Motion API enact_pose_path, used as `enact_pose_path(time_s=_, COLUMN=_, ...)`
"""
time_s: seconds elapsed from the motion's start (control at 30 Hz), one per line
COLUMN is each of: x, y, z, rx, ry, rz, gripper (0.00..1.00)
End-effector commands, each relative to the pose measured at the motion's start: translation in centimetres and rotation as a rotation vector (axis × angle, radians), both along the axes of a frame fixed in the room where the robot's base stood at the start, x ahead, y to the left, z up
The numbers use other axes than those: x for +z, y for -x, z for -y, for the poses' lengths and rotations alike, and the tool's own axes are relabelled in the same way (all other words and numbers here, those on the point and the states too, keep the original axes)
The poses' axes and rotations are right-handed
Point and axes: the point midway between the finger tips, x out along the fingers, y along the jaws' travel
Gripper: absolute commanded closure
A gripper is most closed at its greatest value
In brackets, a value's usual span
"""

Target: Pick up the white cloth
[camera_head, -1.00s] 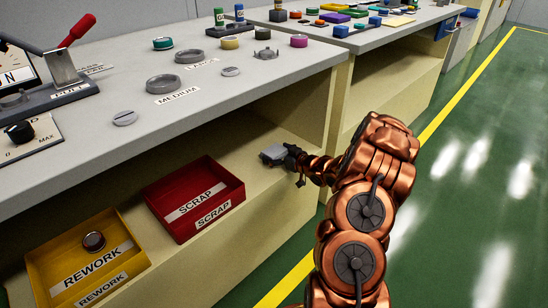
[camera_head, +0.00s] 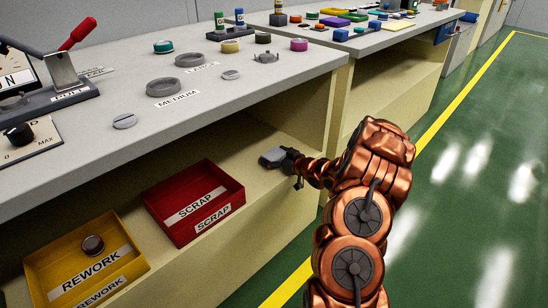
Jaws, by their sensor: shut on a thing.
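A small pale grey-white piece, which looks like the white cloth (camera_head: 271,156), is at the tip of my gripper (camera_head: 281,158), over the lower shelf to the right of the red bin. My gripper is shut on it. The fingers are dark and small in the picture, so how they meet the cloth is hard to see. My copper arm comes in from the lower right. I cannot tell whether the cloth touches the shelf.
The red SCRAP bin (camera_head: 235,190) and yellow REWORK bin (camera_head: 40,262) stand on the lower shelf (camera_head: 262,200). A round part (camera_head: 93,244) lies in the yellow bin. The grey worktop (camera_head: 215,110) overhangs the shelf and holds rings and small parts.

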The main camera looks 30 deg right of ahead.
Motion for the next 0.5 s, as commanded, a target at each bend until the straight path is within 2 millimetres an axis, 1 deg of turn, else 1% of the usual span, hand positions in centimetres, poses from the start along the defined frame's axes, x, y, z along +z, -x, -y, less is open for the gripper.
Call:
enact_pose_path(time_s=0.17, x=0.7, y=0.0, z=0.0, rx=0.0, ry=0.0, rz=0.0, gripper=0.41)
enact_pose_path(time_s=0.27, x=1.8, y=0.0, z=0.1, rx=-0.001, ry=0.0, rz=0.001, gripper=0.41)
enact_pose_path(time_s=0.4, x=4.0, y=0.0, z=0.0, rx=0.0, ry=0.002, rz=0.001, gripper=0.41)
enact_pose_path(time_s=0.43, x=4.3, y=0.1, z=-0.1, rx=0.0, ry=0.001, rz=0.001, gripper=0.41)
enact_pose_path(time_s=0.5, x=3.9, y=0.9, z=-0.7, rx=-0.001, ry=-0.003, rz=0.0, gripper=0.41)
